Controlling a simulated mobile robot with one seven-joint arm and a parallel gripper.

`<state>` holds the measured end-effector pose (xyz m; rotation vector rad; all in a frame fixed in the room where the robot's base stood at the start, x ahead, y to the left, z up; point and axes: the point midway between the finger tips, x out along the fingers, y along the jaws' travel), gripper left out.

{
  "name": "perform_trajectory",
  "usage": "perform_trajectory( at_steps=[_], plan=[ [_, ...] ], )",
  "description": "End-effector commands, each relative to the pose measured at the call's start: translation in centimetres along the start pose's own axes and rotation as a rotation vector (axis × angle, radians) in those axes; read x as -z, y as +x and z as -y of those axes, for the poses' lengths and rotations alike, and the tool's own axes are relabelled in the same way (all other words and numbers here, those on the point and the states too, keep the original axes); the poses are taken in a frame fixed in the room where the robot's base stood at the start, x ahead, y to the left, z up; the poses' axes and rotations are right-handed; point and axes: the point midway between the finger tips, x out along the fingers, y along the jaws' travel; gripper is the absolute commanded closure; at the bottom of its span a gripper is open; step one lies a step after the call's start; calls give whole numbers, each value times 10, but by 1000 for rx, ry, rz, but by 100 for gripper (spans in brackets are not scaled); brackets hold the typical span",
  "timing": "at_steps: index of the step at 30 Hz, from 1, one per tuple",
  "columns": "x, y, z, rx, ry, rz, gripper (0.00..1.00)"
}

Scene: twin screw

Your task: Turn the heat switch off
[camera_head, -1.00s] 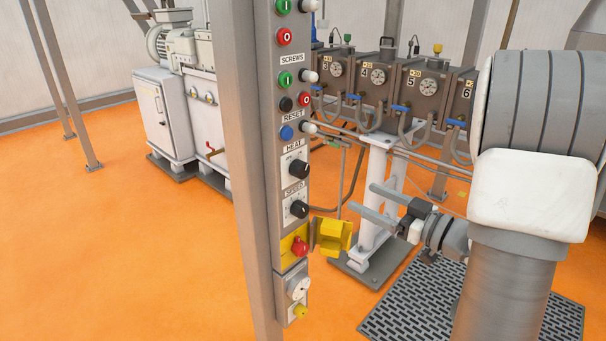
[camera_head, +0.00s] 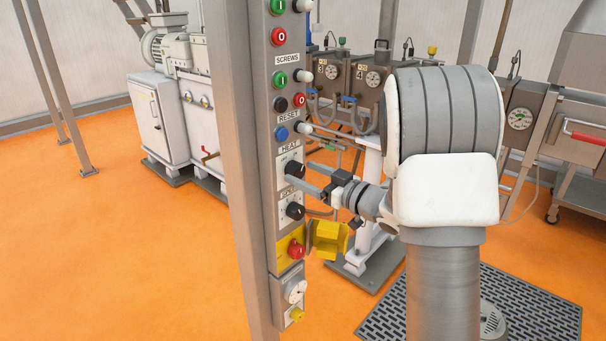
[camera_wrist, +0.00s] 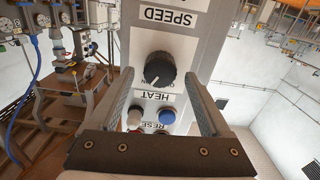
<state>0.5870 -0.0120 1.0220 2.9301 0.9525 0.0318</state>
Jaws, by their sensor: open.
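The heat switch (camera_head: 294,170) is a black round knob on a white plate below the HEAT label on the grey control column. In the wrist view, the heat switch (camera_wrist: 160,68) appears upside down, between the SPEED and HEAT labels. Its pale pointer mark is toward the lower left, near small lettering that is hard to read. My gripper (camera_head: 303,174) is open in front of the panel at the switch's height. In the wrist view, my gripper (camera_wrist: 155,80) has one finger on each side of the knob, with gaps between. I cannot tell whether the tips reach past the knob's face.
The speed knob (camera_head: 295,211) is close below the heat switch. The blue reset button (camera_head: 281,133) is above it. A red emergency stop (camera_head: 296,248) and an open yellow cover (camera_head: 328,239) are lower on the column. Numbered machine blocks (camera_head: 373,80) stand behind.

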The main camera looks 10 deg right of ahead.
Motion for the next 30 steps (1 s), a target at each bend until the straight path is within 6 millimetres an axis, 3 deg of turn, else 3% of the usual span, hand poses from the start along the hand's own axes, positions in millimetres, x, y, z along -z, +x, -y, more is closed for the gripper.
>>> perform_trajectory(
  at_steps=[5, 13, 26, 30],
  plan=[
    [0, 10, 0, 0, 0, -1, 19],
    [0, 11, 0, -1, 0, -1, 20],
    [0, 11, 0, -1, 0, 0, 98],
    [0, 10, 0, -1, -2, 0, 100]
  ],
)
